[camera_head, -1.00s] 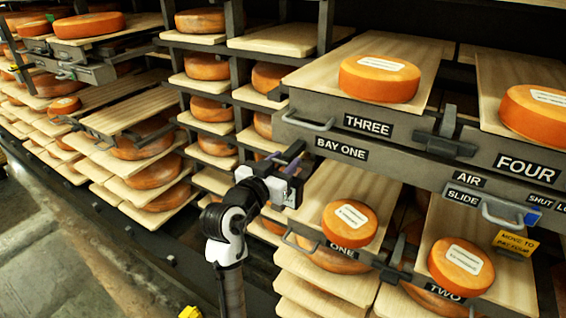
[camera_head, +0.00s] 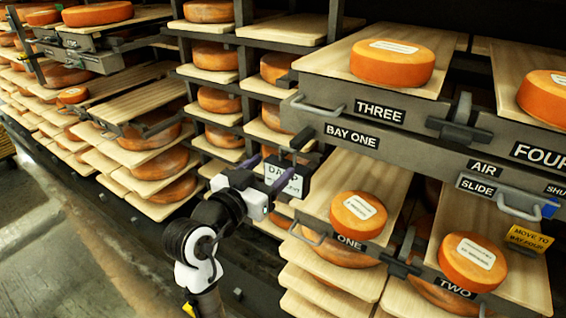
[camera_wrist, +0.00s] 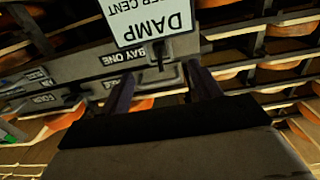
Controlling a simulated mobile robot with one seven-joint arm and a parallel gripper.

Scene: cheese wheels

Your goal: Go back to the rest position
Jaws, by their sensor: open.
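Whether the gripper touches the box I cannot tell. My arm is bent, left of the drawer marked ONE.
Drawer THREE (camera_head: 301,80) juts out above boards ONE (camera_head: 365,190) and TWO (camera_head: 515,270), each bearing an orange cheese wheel. Racks of cheeses (camera_head: 215,100) stand behind. A yellow MOVE TO BAY FOUR tag (camera_head: 529,238) hangs at right. The aisle floor (camera_head: 60,240) at left is clear.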

